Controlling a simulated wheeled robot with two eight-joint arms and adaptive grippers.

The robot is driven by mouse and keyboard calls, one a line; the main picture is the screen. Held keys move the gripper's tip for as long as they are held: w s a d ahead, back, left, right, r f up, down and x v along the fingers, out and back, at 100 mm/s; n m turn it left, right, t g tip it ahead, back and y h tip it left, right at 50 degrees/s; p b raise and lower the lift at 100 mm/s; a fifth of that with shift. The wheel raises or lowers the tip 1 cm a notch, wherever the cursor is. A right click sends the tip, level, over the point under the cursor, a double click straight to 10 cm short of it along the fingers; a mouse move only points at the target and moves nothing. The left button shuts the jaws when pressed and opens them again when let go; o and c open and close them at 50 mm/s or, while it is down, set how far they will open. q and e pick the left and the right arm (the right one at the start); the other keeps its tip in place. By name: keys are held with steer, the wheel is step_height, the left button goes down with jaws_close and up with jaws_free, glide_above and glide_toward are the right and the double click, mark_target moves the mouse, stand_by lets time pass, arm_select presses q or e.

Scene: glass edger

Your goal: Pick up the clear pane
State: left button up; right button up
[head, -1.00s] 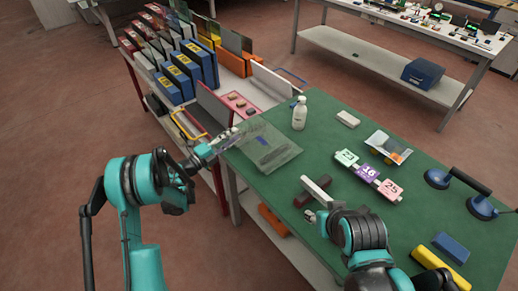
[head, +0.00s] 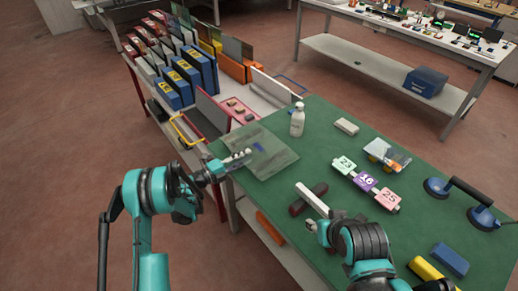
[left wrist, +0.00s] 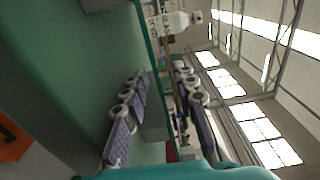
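The clear pane (head: 268,158) lies flat on the green table near its left edge, with a bluish patch showing through it. My left gripper (head: 238,160) reaches in from the left at the pane's left edge. In the left wrist view the fingers of this gripper (left wrist: 163,105) stand apart, one on each side of a thin edge line. I cannot tell if either finger touches the pane. My right gripper (head: 314,226) is near the table's front edge, beside a white bar (head: 312,198); its fingers are too small to read.
A white bottle (head: 297,121) stands just behind the pane. A rack cart (head: 212,100) with upright panes stands at the left.

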mark_target(254, 152)
arm_select(q)
steer(key=b+x, duration=0.1)
steer(key=x, duration=0.3)
steer(key=shift+w+d+b, duration=0.15)
steer(key=shift+d+b, duration=0.2)
steer(key=shift+d, duration=0.05)
steer(key=shift+r, duration=0.1)
steer(key=shift+c, duration=0.9)
jaws_close()
steer(key=shift+r, duration=0.1)
